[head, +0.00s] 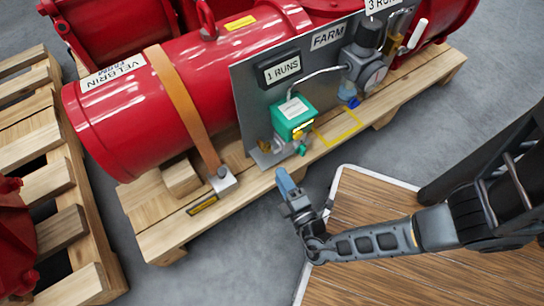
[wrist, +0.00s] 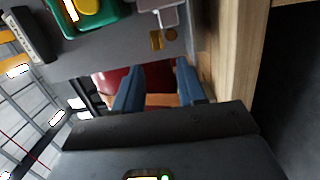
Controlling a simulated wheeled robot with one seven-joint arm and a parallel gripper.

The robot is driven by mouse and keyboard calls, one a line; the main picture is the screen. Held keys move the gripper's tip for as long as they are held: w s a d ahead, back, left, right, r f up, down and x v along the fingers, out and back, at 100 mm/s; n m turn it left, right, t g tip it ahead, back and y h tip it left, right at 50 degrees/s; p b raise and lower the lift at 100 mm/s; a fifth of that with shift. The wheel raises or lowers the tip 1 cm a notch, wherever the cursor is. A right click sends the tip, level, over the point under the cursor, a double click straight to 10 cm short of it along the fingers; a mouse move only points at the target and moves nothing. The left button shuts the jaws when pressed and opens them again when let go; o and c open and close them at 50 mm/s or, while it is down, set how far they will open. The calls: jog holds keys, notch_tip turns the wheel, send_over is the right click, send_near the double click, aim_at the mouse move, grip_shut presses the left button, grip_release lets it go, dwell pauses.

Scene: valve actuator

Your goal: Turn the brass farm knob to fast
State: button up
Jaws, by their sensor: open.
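A small brass fitting (head: 264,145) sits low on the grey panel (head: 256,95) labelled FARM, at the left of a green box (head: 293,117). In the wrist view the brass shows as a small square piece and a round knob (wrist: 171,34) near the top, with the green box (wrist: 85,33) to their left. I cannot read any marking for fast, nor tell the knob's setting. My gripper (head: 285,181) is in front of the pallet edge, below the panel.
The panel stands against a red cylinder (head: 130,105) on a wooden pallet (head: 165,232). An orange strap (head: 182,100) crosses the cylinder. More brass, a gauge (head: 372,76) and a blue piece (head: 351,102) are farther right. Another pallet (head: 70,190) lies at left; grey floor is clear between.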

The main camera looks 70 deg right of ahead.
aim_at(265, 152)
jog(key=w+m+g+h, duration=0.2)
jog(key=g, duration=0.1)
jog(key=w+a+m+g+h, duration=0.1)
jog(key=w+m+g, duration=0.1)
jog(key=g, duration=0.1)
jog(key=w+a+m+g+h, duration=0.1)
jog(key=w+m+g+h, duration=0.1)
jog(key=g, duration=0.1)
jog(key=shift+r+m+h+b, duration=0.3)
jog(key=shift+g, duration=0.3)
jog(key=shift+b+x, duration=0.4)
jog(key=shift+x, duration=3.55)
jog(key=shift+r, duration=0.1)
grip_shut()
